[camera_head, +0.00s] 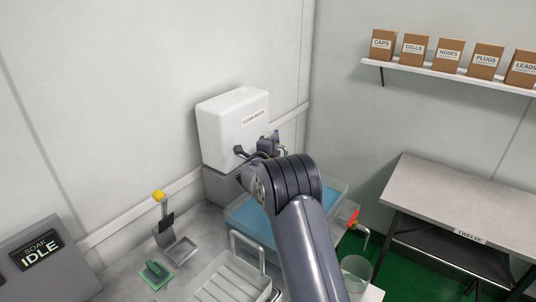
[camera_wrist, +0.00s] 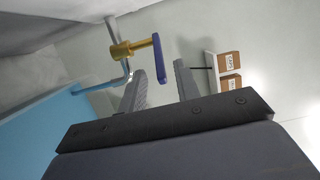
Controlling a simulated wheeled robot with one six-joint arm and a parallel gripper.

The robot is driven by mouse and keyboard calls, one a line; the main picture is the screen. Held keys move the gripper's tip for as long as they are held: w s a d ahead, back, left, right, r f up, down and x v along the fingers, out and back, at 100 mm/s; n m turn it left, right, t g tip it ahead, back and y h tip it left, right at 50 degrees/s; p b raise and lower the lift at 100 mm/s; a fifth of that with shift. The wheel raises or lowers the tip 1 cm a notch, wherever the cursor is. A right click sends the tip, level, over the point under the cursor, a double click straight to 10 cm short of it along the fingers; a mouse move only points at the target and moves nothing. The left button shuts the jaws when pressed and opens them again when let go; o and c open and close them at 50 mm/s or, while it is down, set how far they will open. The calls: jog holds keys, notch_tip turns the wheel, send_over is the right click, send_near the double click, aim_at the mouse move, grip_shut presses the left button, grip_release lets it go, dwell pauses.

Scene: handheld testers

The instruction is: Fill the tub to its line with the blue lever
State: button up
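The blue lever (camera_wrist: 160,58) sits on a brass tap (camera_wrist: 122,50) with a grey spout, in the wrist view. My gripper (camera_wrist: 161,72) is open, and the lever's near end shows between its two fingertips. I cannot tell whether either finger touches it. In the head view my gripper (camera_head: 267,144) is in front of the white clean water tank (camera_head: 232,120); the lever is not clear there. The clear tub (camera_head: 338,186) holds blue water (camera_head: 245,222) below, partly hidden by my arm. Its fill line cannot be made out. The water also shows in the wrist view (camera_wrist: 45,135).
A red lever (camera_head: 353,218) is on the tub's right side, above a clear beaker (camera_head: 356,270). A shelf (camera_head: 450,75) holds labelled boxes.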

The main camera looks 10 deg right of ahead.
jog(key=b+v, duration=0.1)
jog(key=v, duration=0.6)
jog(key=shift+a+f, duration=0.1)
jog(key=shift+c, duration=0.2)
